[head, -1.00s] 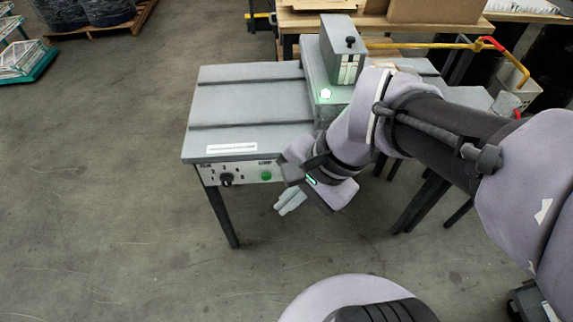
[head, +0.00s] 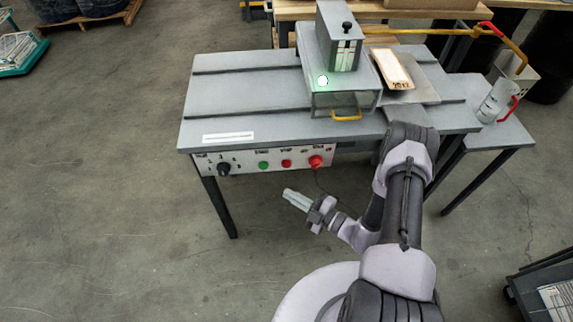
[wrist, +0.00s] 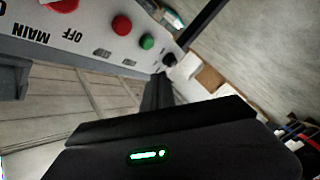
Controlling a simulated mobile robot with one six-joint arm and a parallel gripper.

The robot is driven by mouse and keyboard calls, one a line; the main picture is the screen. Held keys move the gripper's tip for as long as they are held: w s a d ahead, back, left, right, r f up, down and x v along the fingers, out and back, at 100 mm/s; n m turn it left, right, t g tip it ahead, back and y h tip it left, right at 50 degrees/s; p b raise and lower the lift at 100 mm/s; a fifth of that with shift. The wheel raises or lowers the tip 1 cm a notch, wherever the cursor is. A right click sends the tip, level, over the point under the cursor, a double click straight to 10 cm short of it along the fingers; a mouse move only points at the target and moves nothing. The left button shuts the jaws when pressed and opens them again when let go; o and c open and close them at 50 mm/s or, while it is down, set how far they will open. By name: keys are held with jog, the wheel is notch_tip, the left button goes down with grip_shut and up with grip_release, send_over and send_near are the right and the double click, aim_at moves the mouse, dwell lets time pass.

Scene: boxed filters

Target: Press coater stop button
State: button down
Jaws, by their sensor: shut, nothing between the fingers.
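The coater's control panel (head: 240,167) runs along the front edge of the grey machine table. A small red button (head: 286,163), seemingly the stop button, sits between a green button (head: 263,165) and a larger red button (head: 316,161). In the wrist view the small red button (wrist: 121,26) is unobstructed, with the green button (wrist: 147,41) beside it. The large red button (wrist: 62,5) is cut by the top edge, near "MAIN OFF" lettering. My gripper (head: 287,194) is shut and empty, apart from the panel, below the buttons in the head view. Its fingertips point left.
A black knob (head: 223,169) is at the panel's left end. On the table stand a grey coater unit (head: 340,70) with a yellow handle and a framed filter (head: 391,68). A grey side table (head: 490,140) bears a cup.

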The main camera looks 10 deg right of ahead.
aim_at(287, 164)
jog(key=shift+s+d+f+m+t+h, duration=0.15)
jog(key=shift+f+m+h, duration=0.1)
jog(key=shift+f+m, duration=0.2)
jog(key=shift+s+d+f+m+t+h, duration=0.15)
jog(key=shift+f+m+h, duration=0.1)
jog(key=shift+f+m, duration=0.15)
jog(key=shift+w, duration=0.1)
jog(key=w+d+b, duration=0.1)
jog(key=w+b, duration=0.1)
jog(key=w, duration=0.6)
jog(key=shift+w+b, duration=0.3)
jog(key=shift+w, duration=0.1)
dwell(1.2)
jog(key=shift+w+d+b, duration=0.1)
jog(key=shift+w+b, duration=0.2)
